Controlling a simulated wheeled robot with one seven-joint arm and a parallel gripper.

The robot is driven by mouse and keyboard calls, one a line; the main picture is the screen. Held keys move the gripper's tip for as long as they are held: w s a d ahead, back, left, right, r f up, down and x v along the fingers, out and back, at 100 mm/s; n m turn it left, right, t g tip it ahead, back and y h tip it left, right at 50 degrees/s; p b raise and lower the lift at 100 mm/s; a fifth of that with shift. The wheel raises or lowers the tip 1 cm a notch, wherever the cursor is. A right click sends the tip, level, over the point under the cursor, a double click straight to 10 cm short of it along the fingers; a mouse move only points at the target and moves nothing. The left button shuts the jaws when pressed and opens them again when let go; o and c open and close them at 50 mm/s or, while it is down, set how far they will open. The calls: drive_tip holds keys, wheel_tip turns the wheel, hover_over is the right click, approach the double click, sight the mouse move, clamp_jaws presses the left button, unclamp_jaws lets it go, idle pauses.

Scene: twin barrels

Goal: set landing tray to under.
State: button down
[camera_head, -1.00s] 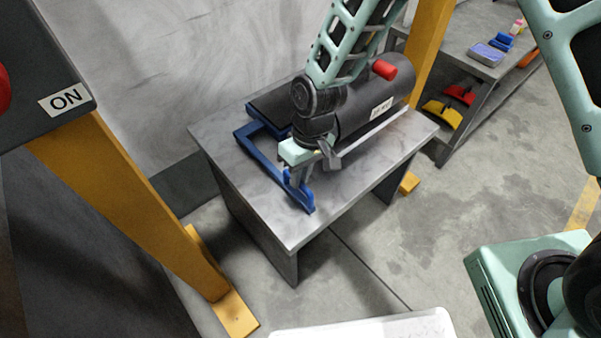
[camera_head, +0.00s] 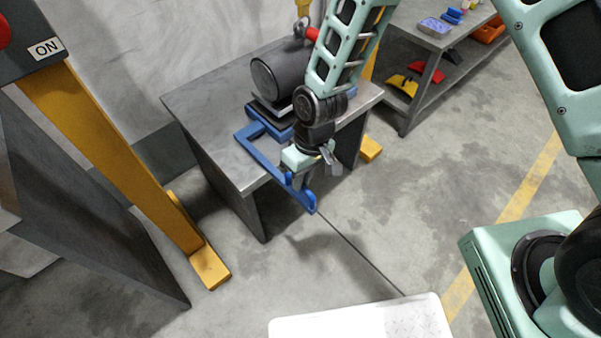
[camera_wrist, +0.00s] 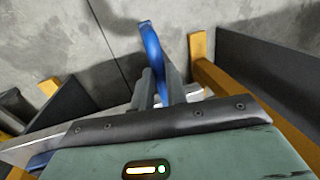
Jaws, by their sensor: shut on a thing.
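The landing tray appears to be the blue frame (camera_head: 262,150) with a dark pad (camera_head: 268,110) at its back. In the head view, it lies partly on the grey table, and its handle end sticks out past the front edge. My gripper (camera_head: 302,178) is shut on the blue handle bar, which also shows between the fingers in the wrist view (camera_wrist: 151,45). My arm hides part of the barrel and tray.
The grey table (camera_head: 205,95) has free top at its left. A yellow post (camera_head: 120,150) with a foot stands at left. A yellow hook (camera_head: 303,8) hangs near the barrel. A shelf (camera_head: 440,50) with coloured items stands at right. The floor in front is open.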

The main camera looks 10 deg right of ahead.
drive_tip(key=shift+s+d, duration=0.15)
drive_tip(key=shift+s, duration=0.1)
drive_tip(key=c, duration=1.4)
unclamp_jaws()
drive_tip(key=shift+w+r, duration=0.15)
drive_tip(key=shift+r, duration=0.35)
wheel_tip(320, 180, up, 16)
drive_tip(key=w+d+p, duration=0.1)
drive_tip(key=d+p, duration=0.1)
drive_tip(key=shift+w+d+p, duration=0.35)
drive_tip(key=shift+d, duration=0.05)
